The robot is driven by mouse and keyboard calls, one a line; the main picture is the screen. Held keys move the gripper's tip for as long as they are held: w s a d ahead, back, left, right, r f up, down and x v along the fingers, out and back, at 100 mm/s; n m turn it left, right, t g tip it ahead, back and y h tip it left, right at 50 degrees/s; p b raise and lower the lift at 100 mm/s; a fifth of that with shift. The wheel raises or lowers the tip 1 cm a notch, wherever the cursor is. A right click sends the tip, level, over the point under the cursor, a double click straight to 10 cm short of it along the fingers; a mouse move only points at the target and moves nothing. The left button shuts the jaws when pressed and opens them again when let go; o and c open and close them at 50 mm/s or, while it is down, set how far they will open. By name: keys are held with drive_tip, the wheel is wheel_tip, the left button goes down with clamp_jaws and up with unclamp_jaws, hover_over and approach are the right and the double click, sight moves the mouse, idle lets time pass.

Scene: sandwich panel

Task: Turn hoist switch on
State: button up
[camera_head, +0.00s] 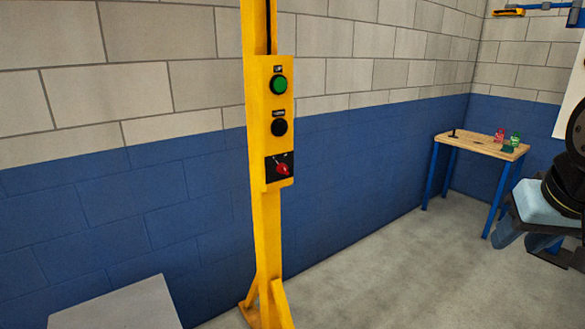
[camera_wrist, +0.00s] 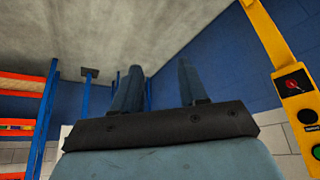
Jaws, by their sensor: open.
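The yellow control panel (camera_head: 268,150) is fixed to an upright yellow post. From top to bottom it carries a green button (camera_head: 279,84), a black button (camera_head: 279,127) and a red rotary switch (camera_head: 282,169) on a black plate. The red knob looks slanted. In the wrist view the red switch (camera_wrist: 292,84) appears at the right edge, with the black button (camera_wrist: 306,116) and part of the green one. My gripper (camera_wrist: 158,82) is open and empty, apart from the panel, with its two fingers spread. In the head view it is at the right edge, partly cut off.
A wooden-topped table (camera_head: 484,146) with blue legs stands at the back right, with small red and green items on it. A grey box top (camera_head: 118,307) is at lower left. The floor between post and table is clear. Orange-and-blue shelving (camera_wrist: 25,80) shows in the wrist view.

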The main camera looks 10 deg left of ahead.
drive_tip(key=shift+w+d, duration=0.1)
drive_tip(key=shift+w, duration=0.25)
